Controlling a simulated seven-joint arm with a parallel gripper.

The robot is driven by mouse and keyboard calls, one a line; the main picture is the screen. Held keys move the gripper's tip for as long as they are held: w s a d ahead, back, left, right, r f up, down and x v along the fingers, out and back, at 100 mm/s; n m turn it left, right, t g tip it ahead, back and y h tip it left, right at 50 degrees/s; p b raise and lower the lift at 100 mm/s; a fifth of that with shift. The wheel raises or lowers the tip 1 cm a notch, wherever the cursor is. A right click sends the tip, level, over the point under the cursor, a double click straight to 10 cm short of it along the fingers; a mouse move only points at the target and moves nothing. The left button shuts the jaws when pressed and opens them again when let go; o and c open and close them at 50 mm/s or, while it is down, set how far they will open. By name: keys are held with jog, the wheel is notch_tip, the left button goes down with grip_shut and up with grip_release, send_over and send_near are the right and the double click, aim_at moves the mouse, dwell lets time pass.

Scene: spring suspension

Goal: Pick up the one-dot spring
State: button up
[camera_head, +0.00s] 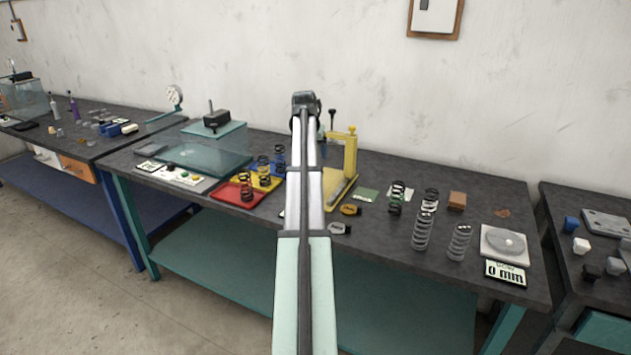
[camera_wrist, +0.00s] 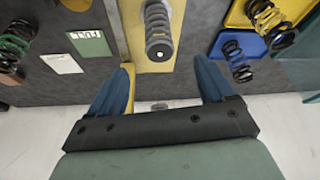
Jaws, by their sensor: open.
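Several coil springs stand on the dark bench. Black ones are on the red tray (camera_head: 226,198), yellow tray (camera_head: 273,184) and blue tray (camera_head: 256,165). A green-black spring (camera_head: 396,198), a dark spring (camera_head: 430,200) and two silver springs (camera_head: 421,231) (camera_head: 459,243) stand to the right. I cannot make out dots, so I cannot tell which is the one-dot spring. My gripper (camera_head: 306,104) is partly hidden by my arm in the head view.
A yellow press-like stand (camera_head: 350,155) is right beside my arm. The bench's front middle has some bare room.

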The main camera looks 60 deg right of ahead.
jog(key=x, duration=1.3)
jog(key=shift+s+d+f, duration=0.15)
jog(key=shift+f, duration=0.15)
jog(key=shift+c, duration=0.3)
jog(key=c, duration=1.2)
jog(key=shift+o, duration=0.2)
jog(key=shift+r, duration=0.15)
